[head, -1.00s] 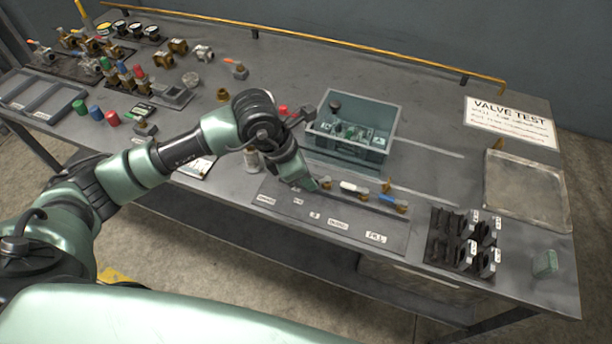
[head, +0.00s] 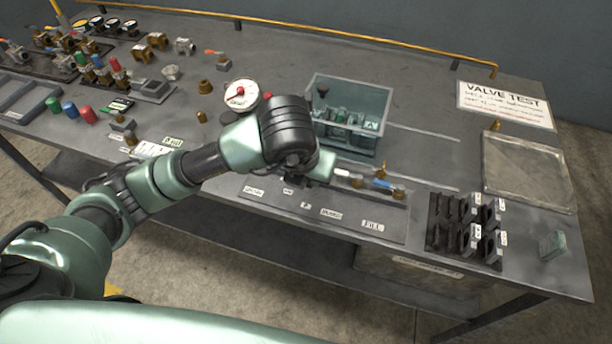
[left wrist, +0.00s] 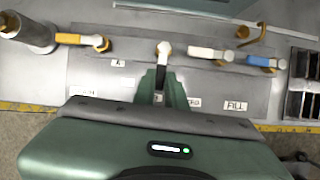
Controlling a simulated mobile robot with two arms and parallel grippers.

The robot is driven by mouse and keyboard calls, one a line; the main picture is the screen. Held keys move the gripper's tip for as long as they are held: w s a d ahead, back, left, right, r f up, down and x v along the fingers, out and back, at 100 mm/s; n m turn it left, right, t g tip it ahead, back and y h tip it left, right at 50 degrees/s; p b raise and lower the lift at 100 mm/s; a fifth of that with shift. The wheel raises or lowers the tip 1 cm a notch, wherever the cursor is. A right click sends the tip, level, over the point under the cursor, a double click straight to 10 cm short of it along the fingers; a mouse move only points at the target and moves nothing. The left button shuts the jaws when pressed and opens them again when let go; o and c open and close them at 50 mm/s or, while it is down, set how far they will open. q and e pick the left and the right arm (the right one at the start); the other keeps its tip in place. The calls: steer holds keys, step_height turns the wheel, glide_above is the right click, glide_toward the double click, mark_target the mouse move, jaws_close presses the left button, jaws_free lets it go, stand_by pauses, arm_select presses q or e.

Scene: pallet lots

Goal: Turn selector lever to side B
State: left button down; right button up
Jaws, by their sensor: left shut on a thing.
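The selector lever (left wrist: 160,77) shows in the left wrist view as a short dark and pale lever below a brass pivot (left wrist: 164,48). It points toward the front edge of the bench. My left gripper (left wrist: 161,88) is shut on it, with one green finger on each side. In the head view my left gripper (head: 322,168) is over the valve panel (head: 350,222) and hides the lever. A label "A" (left wrist: 118,62) is left of the lever in the wrist view. I cannot make out a B label there. My right gripper is not in view.
A yellow-handled valve (left wrist: 82,40) is left of the lever; white (left wrist: 205,53) and blue (left wrist: 260,61) handles are to its right. A grey-blue bin (head: 350,112) stands behind my gripper. A black rack (head: 465,232) stands right of the panel. A gauge (head: 240,94) is close to my forearm.

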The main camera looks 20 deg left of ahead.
arm_select(q)
steer(key=shift+d+n, duration=0.2)
steer(key=shift+n, duration=0.2)
steer(key=c, duration=1.5)
jaws_free()
steer(key=shift+o, duration=0.2)
steer(key=p+v, duration=0.1)
steer(key=v, duration=0.7)
steer(key=shift+d+f, duration=0.1)
